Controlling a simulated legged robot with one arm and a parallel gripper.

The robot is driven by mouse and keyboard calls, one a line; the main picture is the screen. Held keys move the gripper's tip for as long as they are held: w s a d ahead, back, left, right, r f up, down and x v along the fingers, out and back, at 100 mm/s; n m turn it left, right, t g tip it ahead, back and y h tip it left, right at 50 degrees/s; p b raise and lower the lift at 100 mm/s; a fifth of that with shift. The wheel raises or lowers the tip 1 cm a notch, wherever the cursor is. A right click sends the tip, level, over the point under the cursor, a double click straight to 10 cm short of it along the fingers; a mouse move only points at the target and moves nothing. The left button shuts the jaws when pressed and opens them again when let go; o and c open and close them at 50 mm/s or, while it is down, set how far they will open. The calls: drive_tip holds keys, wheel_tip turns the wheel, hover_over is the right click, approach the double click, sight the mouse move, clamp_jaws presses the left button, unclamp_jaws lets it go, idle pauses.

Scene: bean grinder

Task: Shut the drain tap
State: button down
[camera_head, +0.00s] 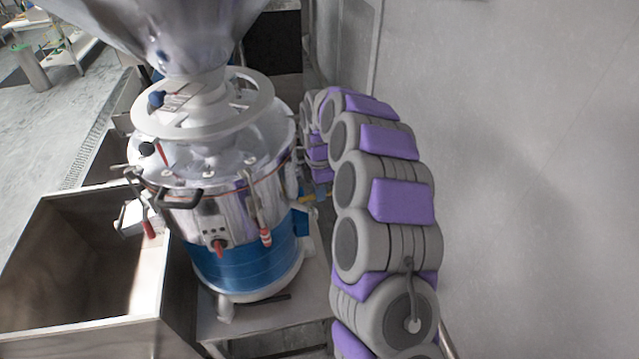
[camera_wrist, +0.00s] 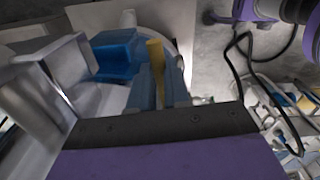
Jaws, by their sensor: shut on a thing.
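The bean grinder (camera_head: 232,262) is a steel drum with a blue lower band. In the wrist view, a yellow lever (camera_wrist: 155,50), which looks like the drain tap's handle, stands between the two blue-grey fingers of my gripper (camera_wrist: 160,78). The fingers are shut on it. A blue block (camera_wrist: 115,56) is just left of the lever. In the head view, my arm curves down to the drum's right side, and a small yellow part (camera_head: 308,197) shows there. My fingers are mostly hidden in that view, and the tap's body cannot be made out.
A grey wall (camera_head: 530,150) stands close on the right of my arm. A large open metal bin (camera_head: 60,255) is at the left. The grinder stands on a metal table (camera_head: 262,318). Cables (camera_wrist: 248,62) hang at the right in the wrist view.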

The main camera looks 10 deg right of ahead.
drive_tip(key=shift+w+a+n+p, duration=0.15)
drive_tip(key=shift+w+n+p, duration=0.4)
drive_tip(key=shift+n, duration=0.5)
drive_tip(key=shift+w+a+n+p, duration=0.1)
drive_tip(key=shift+w+n+p, duration=0.4)
drive_tip(key=shift+n, duration=0.55)
drive_tip(key=shift+s, duration=0.1)
drive_tip(key=c, duration=1.1)
unclamp_jaws()
wheel_tip(320, 180, up, 17)
drive_tip(key=shift+r+p, duration=0.15)
drive_tip(key=shift+p, duration=0.2)
